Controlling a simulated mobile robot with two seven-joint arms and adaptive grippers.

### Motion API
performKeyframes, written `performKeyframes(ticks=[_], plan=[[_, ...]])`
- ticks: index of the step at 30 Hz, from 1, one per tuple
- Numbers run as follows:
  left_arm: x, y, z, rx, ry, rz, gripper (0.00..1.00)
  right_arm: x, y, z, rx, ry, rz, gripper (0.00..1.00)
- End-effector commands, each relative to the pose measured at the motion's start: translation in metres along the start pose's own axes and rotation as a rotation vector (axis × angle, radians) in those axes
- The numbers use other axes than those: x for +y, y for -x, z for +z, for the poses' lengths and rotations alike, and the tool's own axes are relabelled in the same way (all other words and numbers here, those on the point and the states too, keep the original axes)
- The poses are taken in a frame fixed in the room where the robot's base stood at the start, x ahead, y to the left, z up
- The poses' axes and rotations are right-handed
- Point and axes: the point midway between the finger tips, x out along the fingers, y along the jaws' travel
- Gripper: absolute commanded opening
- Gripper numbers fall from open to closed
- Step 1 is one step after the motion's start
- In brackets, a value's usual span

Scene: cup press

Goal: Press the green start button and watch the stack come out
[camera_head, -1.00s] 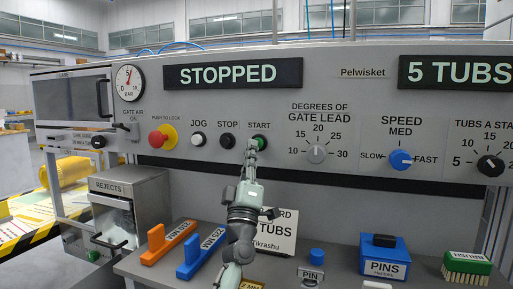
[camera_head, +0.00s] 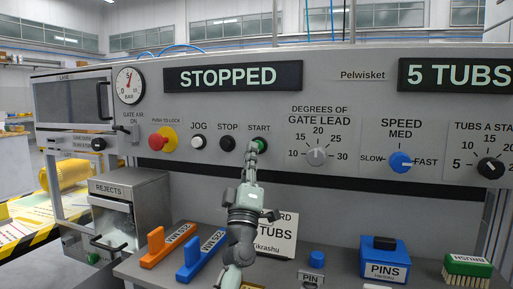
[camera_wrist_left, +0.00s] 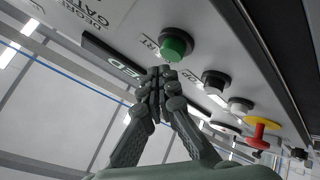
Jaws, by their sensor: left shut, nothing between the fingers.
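The green start button (camera_head: 260,145) sits on the grey control panel under the label START. It shows unobstructed in the left wrist view (camera_wrist_left: 175,44), in a dark collar. My left gripper (camera_head: 250,150) is shut and empty, pointing up at the panel with its fingertips just left of the green button. In the left wrist view the fingertips (camera_wrist_left: 160,73) are close below the button; whether they touch it I cannot tell. The display (camera_head: 233,76) reads STOPPED, and another display (camera_head: 458,72) reads 5 TUBS. My right gripper is not in view.
Black stop (camera_head: 227,143) and white jog (camera_head: 198,142) buttons and a red push-to-lock knob (camera_head: 158,140) lie left of start. A gate lead dial (camera_head: 317,156) is to its right. Orange (camera_head: 166,246) and blue (camera_head: 201,256) blocks, a pins box (camera_head: 384,260) and a brush (camera_head: 467,268) stand on the shelf below.

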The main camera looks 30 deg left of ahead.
Motion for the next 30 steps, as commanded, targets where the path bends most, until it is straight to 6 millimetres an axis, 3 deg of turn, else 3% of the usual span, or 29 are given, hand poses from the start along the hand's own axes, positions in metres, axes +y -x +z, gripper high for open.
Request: performKeyframes(ticks=[30], plan=[[-0.0043,-0.0061,0.0043,0.0,0.0,0.0,0.0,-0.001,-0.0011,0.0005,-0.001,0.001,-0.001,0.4]])
